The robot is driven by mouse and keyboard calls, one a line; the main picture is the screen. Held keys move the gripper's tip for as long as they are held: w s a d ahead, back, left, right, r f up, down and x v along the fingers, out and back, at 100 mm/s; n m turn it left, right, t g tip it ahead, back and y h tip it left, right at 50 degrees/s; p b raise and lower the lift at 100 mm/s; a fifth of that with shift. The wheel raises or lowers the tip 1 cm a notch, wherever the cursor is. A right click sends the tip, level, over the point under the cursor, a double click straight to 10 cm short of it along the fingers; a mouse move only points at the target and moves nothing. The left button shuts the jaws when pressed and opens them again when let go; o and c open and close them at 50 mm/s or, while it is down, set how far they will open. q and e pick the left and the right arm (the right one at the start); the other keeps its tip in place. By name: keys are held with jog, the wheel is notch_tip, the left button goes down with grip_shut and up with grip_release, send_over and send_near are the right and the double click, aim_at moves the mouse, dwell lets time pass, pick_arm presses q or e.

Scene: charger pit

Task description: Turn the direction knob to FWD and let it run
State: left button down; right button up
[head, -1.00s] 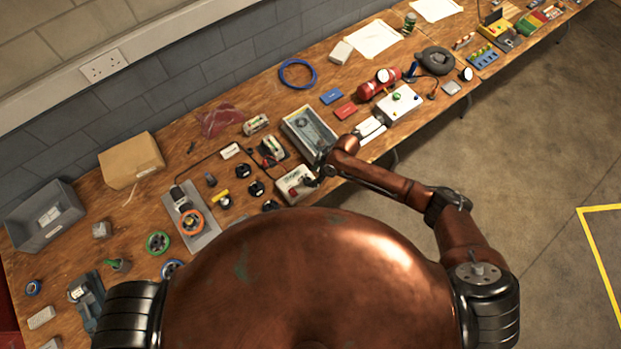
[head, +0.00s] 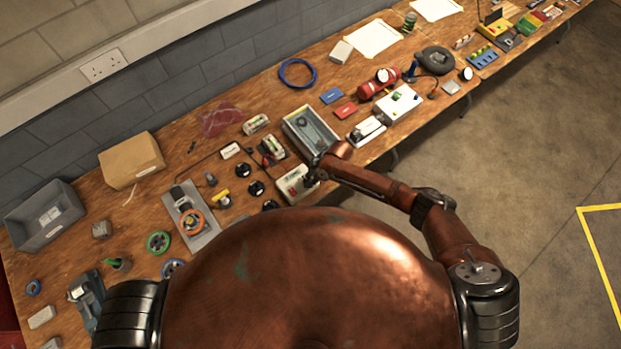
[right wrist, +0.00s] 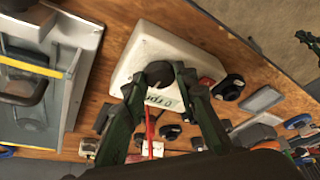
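The control box (head: 291,183) is pale, with green print, and sits near the bench's front edge. In the right wrist view the box (right wrist: 150,48) has a round black direction knob (right wrist: 159,73) and a red part beside it. My right gripper (head: 309,178) is at the box; in the right wrist view its fingers (right wrist: 158,78) close in on both sides of the knob and appear to hold it. The fingers partly cover the label, so I cannot read the knob's setting. A motor rig with an orange wheel (head: 191,222) stands to the left. My left gripper is out of view.
A grey metal tray (head: 311,133) lies just behind the box, also in the right wrist view (right wrist: 48,75). Black knobs (head: 256,188) lie left of the box. A white panel (head: 400,103) and red cylinder (head: 370,90) are farther right. Floor is clear right of the bench.

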jog(key=shift+w+d, duration=0.1)
jog(key=shift+d, duration=0.05)
jog(key=c, duration=0.5)
jog(key=shift+c, duration=0.2)
